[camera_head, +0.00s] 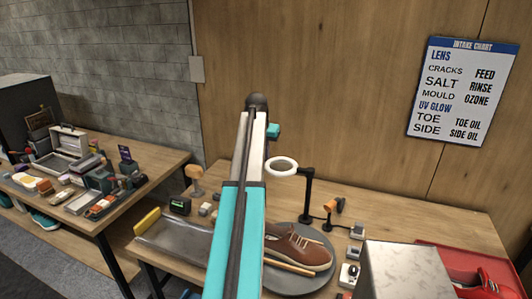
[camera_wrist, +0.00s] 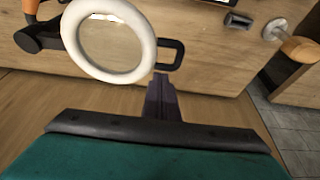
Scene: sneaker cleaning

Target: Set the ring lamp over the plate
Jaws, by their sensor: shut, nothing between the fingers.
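The white ring lamp (camera_head: 282,173) sits on a black post behind the round grey plate (camera_head: 305,286). Its ring points left from the post, and in the picture it is above the plate's back left side. A brown shoe (camera_head: 302,248) lies on the plate. In the wrist view, the white ring (camera_wrist: 108,76) is large at upper left, with a black loop beside its right edge. My gripper (camera_wrist: 160,80) is shut and empty, its dark fingertips just below that loop; whether they touch cannot be told. In the head view my arm hides the gripper and part of the plate.
A grey tray with a yellow sponge (camera_head: 147,220) is left of my arm. A small orange-headed lamp (camera_head: 333,205) stands right of the post. A metal box (camera_head: 408,270) and red tray (camera_head: 470,262) fill the right front. A cluttered second table is at left.

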